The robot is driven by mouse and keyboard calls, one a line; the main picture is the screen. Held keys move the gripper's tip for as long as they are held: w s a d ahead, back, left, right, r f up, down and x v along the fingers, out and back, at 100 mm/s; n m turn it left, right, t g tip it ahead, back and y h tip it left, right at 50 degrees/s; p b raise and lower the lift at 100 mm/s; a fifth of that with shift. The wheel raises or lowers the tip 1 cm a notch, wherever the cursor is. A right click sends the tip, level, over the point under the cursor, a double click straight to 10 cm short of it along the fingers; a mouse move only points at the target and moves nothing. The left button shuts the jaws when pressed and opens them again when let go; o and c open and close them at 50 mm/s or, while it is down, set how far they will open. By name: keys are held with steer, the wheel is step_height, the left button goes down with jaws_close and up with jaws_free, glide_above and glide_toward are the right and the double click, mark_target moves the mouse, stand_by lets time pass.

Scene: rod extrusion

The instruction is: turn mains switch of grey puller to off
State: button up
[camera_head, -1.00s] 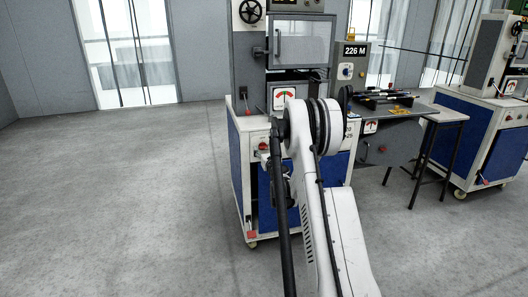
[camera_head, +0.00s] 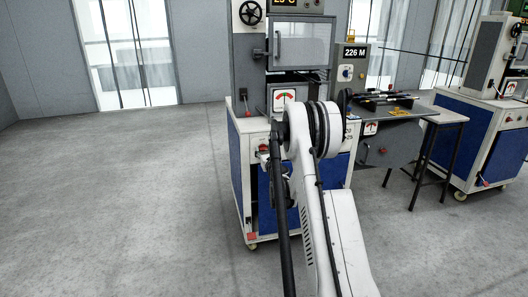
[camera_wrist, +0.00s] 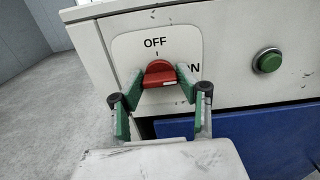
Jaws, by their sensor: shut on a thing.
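In the wrist view a red rotary switch (camera_wrist: 159,74) sits on a white plate (camera_wrist: 194,42) on the front of the machine. OFF is printed above it and ON to its right, partly hidden. My gripper (camera_wrist: 161,82) has its green-padded fingers on both sides of the red knob, shut on it. A small pale mark shows low on the knob's right side; I cannot tell for certain which label the knob points to. In the head view the machine (camera_head: 240,170) is white with blue panels, and my arm hides part of its front.
A green button (camera_wrist: 268,60) is right of the switch plate. In the head view a grey table (camera_head: 445,113) carrying tools stands right of the machine, with another blue and white machine (camera_head: 483,140) beyond it. The floor (camera_head: 110,200) at the left is clear.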

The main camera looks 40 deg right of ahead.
steer(key=n+b, duration=0.1)
steer(key=n, duration=0.7)
steer(key=shift+n, duration=0.3)
steer(key=n+b, duration=0.1)
steer(key=n, duration=0.3)
steer(key=shift+n, duration=0.3)
steer(key=n, duration=0.4)
steer(key=shift+n, duration=0.4)
steer(key=o, duration=1.1)
steer(key=shift+o, duration=0.2)
steer(key=shift+s, duration=0.1)
